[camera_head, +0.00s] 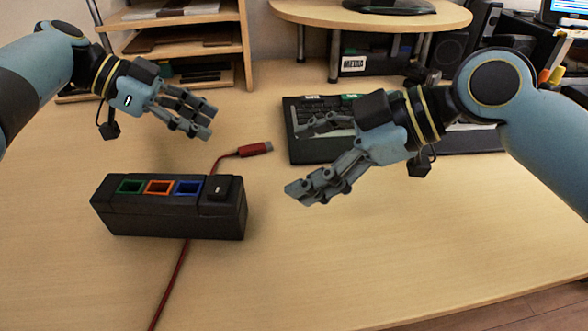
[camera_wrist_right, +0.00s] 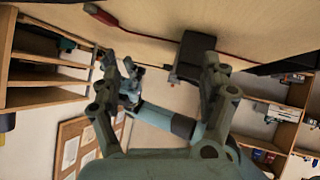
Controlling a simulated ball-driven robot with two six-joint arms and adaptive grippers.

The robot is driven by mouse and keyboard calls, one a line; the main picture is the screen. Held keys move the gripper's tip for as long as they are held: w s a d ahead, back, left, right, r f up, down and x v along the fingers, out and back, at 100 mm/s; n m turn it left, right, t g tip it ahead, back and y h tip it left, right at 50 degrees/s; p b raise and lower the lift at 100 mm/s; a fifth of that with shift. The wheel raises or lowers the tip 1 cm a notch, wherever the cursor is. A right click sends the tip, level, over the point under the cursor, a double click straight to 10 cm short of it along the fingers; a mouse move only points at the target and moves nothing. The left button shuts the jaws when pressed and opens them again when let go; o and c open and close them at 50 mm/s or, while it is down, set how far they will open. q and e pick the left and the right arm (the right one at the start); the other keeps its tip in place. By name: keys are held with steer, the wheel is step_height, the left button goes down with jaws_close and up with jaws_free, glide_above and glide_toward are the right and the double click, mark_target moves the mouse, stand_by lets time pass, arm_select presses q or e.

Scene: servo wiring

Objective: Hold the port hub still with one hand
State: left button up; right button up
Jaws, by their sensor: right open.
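The port hub (camera_head: 170,222) is a long black box on the table, left of centre in the head view. Its top has a green port (camera_head: 131,186), an orange port (camera_head: 159,187) and a blue port (camera_head: 188,187), with a raised black block at its right end. A red cable plug (camera_head: 256,149) lies behind the hub. My left gripper (camera_head: 209,121) is above and behind the hub, open and empty, not touching it. My right gripper (camera_head: 295,159) is open and empty, right of the hub and apart from it. The hub also shows as a dark block in the right wrist view (camera_wrist_right: 194,55).
The red cable (camera_head: 172,285) runs from the hub's front toward the near table edge. A dark keyboard-like device (camera_head: 300,150) lies behind my right gripper. A wooden shelf (camera_head: 185,48) stands at the back left. The table's front right is clear.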

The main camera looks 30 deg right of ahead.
mark_target(217, 198)
steer(key=s+a+y, duration=0.1)
steer(key=a, duration=0.1)
steer(key=s+a+r+m+y, duration=0.1)
steer(key=a+y, duration=0.1)
steer(key=shift+s+g, duration=0.4)
steer(key=x, duration=1)
steer(key=shift+w+a, duration=0.1)
steer(key=shift+a, duration=0.2)
steer(key=c, duration=1.3)
steer(key=o, duration=1.3)
steer(key=v, duration=1.2)
steer(key=shift+d+f, duration=0.15)
